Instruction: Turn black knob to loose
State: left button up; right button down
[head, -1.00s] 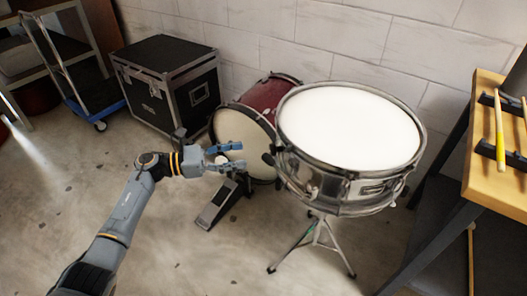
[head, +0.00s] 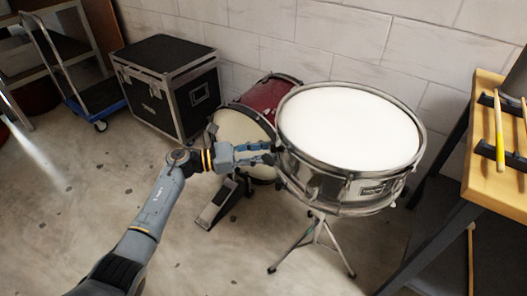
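The snare drum (head: 345,180) has a white head and a shiny metal shell, and stands on a tripod stand. My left gripper (head: 268,152) is at the left side of its shell, with its fingers pointing right toward the drum. The black knob on that side is largely hidden behind the fingertips. I cannot tell whether the fingers touch it or are closed on it. My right gripper is not in view.
A red bass drum (head: 268,95) with a pedal (head: 216,204) stands behind my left gripper. A black case (head: 165,85) and a cart (head: 95,105) are at the left. A wooden table (head: 500,180) with drumsticks is at the right. Floor at the front left is clear.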

pick_arm(q)
jog(key=c, duration=0.3)
jog(key=shift+c, duration=0.2)
jog(key=shift+n, duration=0.3)
jog(key=shift+r+n+g+p, duration=0.15)
jog(key=shift+n+p, duration=1.65)
jog(key=shift+n, duration=5.9)
jog(key=shift+n+g+p, duration=0.15)
jog(key=shift+n+p, duration=1.65)
jog(key=shift+n, duration=5.9)
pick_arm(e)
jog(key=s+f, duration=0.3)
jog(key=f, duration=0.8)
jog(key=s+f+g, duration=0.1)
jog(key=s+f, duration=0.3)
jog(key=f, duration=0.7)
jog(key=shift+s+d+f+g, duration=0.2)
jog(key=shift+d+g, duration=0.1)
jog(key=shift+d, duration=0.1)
